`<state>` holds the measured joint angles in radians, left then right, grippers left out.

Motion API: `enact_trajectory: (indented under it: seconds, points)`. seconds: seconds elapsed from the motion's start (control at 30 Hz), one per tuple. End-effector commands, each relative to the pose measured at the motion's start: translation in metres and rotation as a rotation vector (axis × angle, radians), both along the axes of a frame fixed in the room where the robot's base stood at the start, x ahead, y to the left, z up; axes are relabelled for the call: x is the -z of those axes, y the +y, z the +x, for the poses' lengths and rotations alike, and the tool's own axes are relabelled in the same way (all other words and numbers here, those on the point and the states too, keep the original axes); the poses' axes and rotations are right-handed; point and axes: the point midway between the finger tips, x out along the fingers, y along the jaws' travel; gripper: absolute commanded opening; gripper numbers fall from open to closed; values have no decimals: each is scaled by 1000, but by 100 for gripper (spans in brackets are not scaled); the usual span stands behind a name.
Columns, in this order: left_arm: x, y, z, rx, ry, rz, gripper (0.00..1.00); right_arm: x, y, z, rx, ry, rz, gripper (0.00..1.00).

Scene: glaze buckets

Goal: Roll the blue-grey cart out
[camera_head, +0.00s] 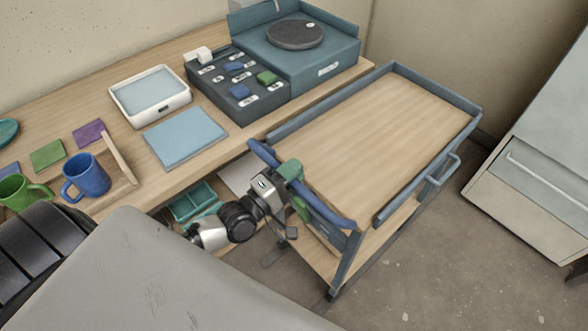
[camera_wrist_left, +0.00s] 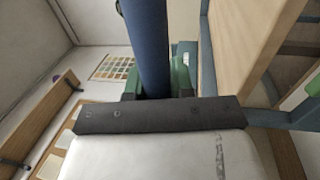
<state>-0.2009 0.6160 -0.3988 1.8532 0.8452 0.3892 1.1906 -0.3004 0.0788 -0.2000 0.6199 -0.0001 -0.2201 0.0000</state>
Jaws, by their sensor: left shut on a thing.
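The blue-grey cart (camera_head: 428,75) stands beside the workbench, with an empty wooden top inside a low blue-grey rim and a lower wooden shelf. A blue push handle (camera_head: 330,213) runs across its near end. My left gripper (camera_head: 293,180), with green fingers, is shut on this handle near its left part. In the left wrist view the blue handle bar (camera_wrist_left: 146,45) passes between the green fingers (camera_wrist_left: 158,84), and the cart's wooden top (camera_wrist_left: 245,40) is at the right. My right gripper is not in view.
The workbench (camera_head: 115,110) runs along the cart's left side, carrying a blue mug (camera_head: 86,177), white tray (camera_head: 150,95), and turntable unit (camera_head: 297,50). A grey cabinet (camera_head: 540,160) stands at the right. Floor (camera_head: 430,270) is clear in front and right of the cart.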

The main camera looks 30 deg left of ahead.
Motion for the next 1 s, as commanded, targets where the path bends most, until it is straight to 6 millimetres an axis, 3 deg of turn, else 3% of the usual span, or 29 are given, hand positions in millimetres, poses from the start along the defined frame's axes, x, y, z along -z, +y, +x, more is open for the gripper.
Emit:
enact_trajectory:
  seconds: [0.23,0.27,0.43,0.77,1.0]
  points:
    - [2,0,-1,1,4,1,0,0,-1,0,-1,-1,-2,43]
    - [2,0,-1,1,4,1,25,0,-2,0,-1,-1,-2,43]
    - [1,0,0,1,3,0,48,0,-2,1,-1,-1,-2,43]
    - [2,2,-4,0,2,1,48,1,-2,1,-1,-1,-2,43]
    - [12,15,-42,1,7,2,48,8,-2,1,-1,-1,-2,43]
